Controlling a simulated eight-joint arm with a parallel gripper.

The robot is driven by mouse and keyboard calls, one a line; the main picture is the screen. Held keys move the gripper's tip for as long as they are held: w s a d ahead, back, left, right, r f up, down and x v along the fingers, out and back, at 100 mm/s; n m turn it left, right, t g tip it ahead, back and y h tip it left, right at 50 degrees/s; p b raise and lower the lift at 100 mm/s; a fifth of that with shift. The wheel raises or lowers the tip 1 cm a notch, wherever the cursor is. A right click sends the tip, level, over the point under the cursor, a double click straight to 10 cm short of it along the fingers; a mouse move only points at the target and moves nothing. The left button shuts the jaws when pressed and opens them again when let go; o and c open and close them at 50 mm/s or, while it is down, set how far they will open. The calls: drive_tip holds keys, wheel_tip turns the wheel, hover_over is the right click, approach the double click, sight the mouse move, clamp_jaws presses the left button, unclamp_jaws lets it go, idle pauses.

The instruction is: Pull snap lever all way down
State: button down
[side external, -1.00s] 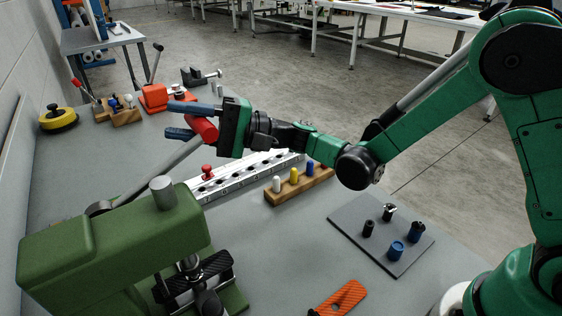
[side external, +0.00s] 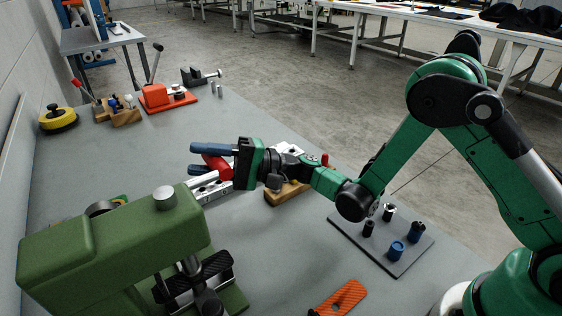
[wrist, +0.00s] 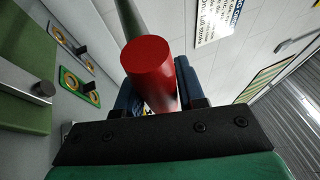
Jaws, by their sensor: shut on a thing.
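The snap lever's red grip (side external: 219,168) is between the blue fingers of my gripper (side external: 194,160), right of and beyond the green press (side external: 110,245). My gripper is shut on this grip. In the wrist view, the grip (wrist: 150,70) rises between the fingers (wrist: 155,95), its round end toward the camera, with the lever rod (wrist: 129,18) running on beyond it. In the side view most of the rod is hidden or hard to make out. Part of the green press (wrist: 25,65) shows at the wrist view's left edge.
A white rail (side external: 215,188) lies behind and below my gripper. A wooden peg block (side external: 287,194) is beside my wrist. A grey plate (side external: 380,242) with pegs and an orange piece (side external: 341,298) are nearer. An orange lever device (side external: 165,98) stands at the back.

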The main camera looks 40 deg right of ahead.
drive_tip(key=c, duration=0.5)
unclamp_jaws()
drive_tip(key=shift+c, duration=0.2)
